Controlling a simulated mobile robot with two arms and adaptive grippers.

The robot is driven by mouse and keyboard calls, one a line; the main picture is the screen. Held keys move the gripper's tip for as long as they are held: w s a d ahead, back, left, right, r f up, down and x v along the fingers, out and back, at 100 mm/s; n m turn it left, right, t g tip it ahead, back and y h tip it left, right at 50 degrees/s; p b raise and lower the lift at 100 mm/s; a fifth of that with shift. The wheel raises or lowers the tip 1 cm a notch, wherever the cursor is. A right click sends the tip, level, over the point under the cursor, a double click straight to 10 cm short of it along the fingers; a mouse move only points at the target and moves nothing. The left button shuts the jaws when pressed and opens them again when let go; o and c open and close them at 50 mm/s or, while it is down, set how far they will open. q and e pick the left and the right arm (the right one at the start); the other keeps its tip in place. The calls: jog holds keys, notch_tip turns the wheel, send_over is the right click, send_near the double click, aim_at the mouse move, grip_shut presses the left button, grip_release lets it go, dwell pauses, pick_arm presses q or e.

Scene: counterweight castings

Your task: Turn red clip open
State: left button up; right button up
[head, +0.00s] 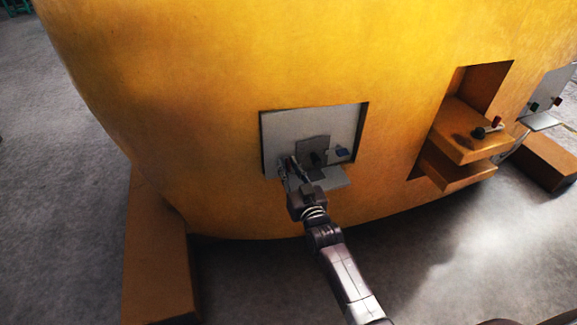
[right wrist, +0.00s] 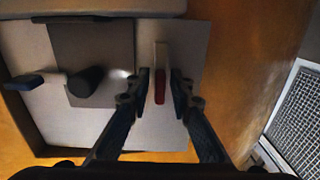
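The red clip (right wrist: 160,88) shows in the right wrist view as a narrow red-ended piece with a pale upper part, in front of the grey plate (right wrist: 120,125). My right gripper (right wrist: 161,88) is open, with one finger on each side of the clip and a small gap visible on both sides. In the head view my right gripper (head: 300,172) reaches into the square recess of the large orange casting (head: 200,90), and I cannot make out the red clip behind it. My left gripper is not in view.
Left of the clip in the right wrist view are a dark knob (right wrist: 88,80) and a dark blue handle (right wrist: 22,82). The recess edges surround the plate. In the head view an orange ledge (head: 460,135) with a red-tipped part juts out at right. A mesh panel (right wrist: 300,110) lies at right.

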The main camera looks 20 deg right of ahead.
jog(key=shift+o, duration=0.2)
jog(key=shift+r, duration=0.1)
jog(key=s, duration=1.2)
jog(key=shift+d, duration=0.2)
